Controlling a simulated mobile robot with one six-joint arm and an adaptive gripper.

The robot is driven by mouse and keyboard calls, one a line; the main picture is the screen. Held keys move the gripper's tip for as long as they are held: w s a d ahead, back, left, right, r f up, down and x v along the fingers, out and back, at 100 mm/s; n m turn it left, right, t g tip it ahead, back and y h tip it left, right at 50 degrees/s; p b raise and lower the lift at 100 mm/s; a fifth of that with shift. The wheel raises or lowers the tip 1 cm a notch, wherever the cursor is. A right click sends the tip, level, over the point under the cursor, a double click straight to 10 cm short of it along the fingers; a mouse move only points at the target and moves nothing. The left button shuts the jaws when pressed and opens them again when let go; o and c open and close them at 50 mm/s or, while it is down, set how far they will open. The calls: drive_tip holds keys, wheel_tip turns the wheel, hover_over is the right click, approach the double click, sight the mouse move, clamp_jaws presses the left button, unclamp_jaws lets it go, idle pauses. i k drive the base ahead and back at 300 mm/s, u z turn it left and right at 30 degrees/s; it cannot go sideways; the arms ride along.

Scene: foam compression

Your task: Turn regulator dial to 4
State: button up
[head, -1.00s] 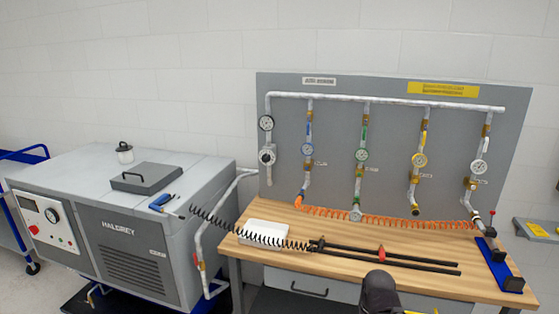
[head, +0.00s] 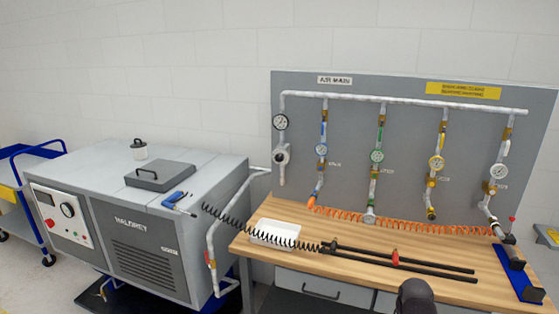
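A grey panel (head: 458,130) behind the bench carries a white pipe with several drops. A dark rounded part of my arm shows at the bottom edge. My gripper fingers are not visible.
The wooden bench (head: 350,238) holds a white tray (head: 275,233), black rods (head: 400,258) and a blue holder (head: 515,272). Coiled hoses cross it. A grey compressor (head: 150,225) stands left, with a blue-handled tool (head: 177,198) on top. A blue cart (head: 35,150) is far left.

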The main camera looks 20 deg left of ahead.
sight(278, 157)
drive_tip(key=u, duration=0.05)
drive_tip(key=i, duration=1)
drive_tip(key=z, duration=0.05)
